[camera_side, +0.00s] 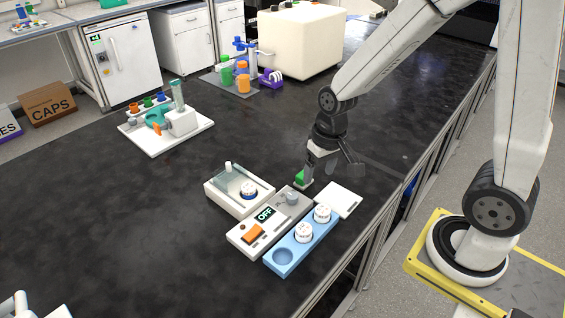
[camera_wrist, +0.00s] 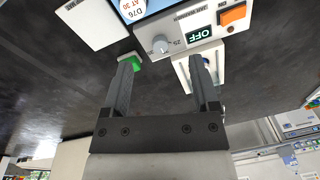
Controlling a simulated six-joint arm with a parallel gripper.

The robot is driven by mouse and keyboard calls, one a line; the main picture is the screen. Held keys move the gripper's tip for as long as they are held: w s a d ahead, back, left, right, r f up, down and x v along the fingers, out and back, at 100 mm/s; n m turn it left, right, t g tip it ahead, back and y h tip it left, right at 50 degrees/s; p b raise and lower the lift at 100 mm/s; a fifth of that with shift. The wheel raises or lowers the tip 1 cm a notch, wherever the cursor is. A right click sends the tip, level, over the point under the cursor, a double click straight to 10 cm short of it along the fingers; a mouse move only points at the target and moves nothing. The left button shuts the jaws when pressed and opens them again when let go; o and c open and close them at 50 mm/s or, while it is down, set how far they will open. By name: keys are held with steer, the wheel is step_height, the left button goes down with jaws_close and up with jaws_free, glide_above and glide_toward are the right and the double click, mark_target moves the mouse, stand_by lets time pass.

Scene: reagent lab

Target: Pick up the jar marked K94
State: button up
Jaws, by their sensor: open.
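Two white-lidded jars stand in the blue rack (camera_side: 283,257): a front jar (camera_side: 304,232) and a back jar (camera_side: 322,213). A third white-lidded jar (camera_side: 248,190) stands in the white open-topped unit (camera_side: 222,198). I cannot read K94 on any of them. In the wrist view a jar lid (camera_wrist: 131,6) at the top edge reads D76 AT 30. My gripper (camera_side: 318,172) is open, with nothing visible between its fingers, behind the rack and heater. In the wrist view the fingers (camera_wrist: 163,64) are spread apart, over the dark bench.
The jar warmer (camera_side: 285,218) shows OFF, with an orange switch and a grey knob (camera_wrist: 160,44). A white plate (camera_side: 339,199) lies beside the rack. A green block (camera_wrist: 132,61) is close to the left finger in the wrist view.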

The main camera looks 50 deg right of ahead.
steer(key=w+f+m+g+y, duration=0.3)
steer(key=w+f+m+y, duration=0.2)
steer(key=w+m, duration=0.4)
steer(key=m+y, duration=0.4)
steer(key=y, duration=0.3)
glide_toward(253, 184)
steer(key=shift+s+a+f+t, duration=0.2)
steer(key=shift+s+a+f, duration=0.2)
steer(key=shift+a, duration=0.2)
steer(key=shift+s+a+f+t, duration=0.25)
steer(key=shift+s+a, duration=0.15)
steer(key=shift+a, duration=0.2)
steer(key=shift+w+d+f+m+y, duration=0.4)
steer(key=shift+w+d+m+y, duration=0.1)
steer(key=shift+m, duration=0.2)
steer(key=shift+a, duration=0.15)
steer(key=shift+x, duration=1.2)
steer(key=shift+a, duration=0.1)
steer(key=shift+x, duration=2.55)
steer(key=shift+c, duration=0.2)
